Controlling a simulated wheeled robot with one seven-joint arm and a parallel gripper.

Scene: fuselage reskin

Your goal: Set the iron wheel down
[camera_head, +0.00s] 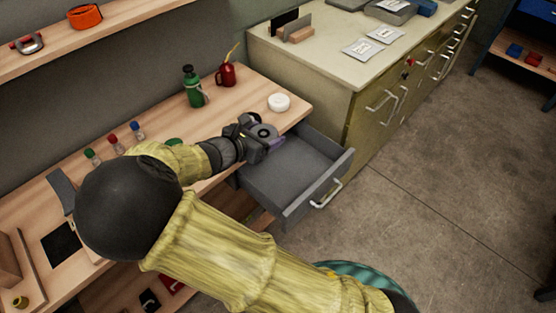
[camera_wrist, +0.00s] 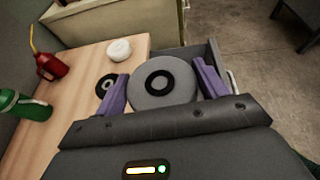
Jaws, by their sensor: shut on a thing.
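The iron wheel looks like a thick grey disc (camera_wrist: 160,98) with a black ring at its centre. In the wrist view it lies between the two purple fingers of my gripper (camera_wrist: 161,84), which are shut on its sides. In the head view my gripper (camera_head: 264,138) is over the right end of the wooden workbench (camera_head: 240,100), beside the open grey drawer (camera_head: 290,178). The wheel is mostly hidden there by my gripper. I cannot tell whether its underside touches anything.
A smaller dark ring (camera_wrist: 106,85) lies on the bench just left of my left finger. A white round roll (camera_head: 279,102), a red oil can (camera_head: 227,74) and a green bottle (camera_head: 193,88) stand nearby. The open drawer juts out past the bench's front edge.

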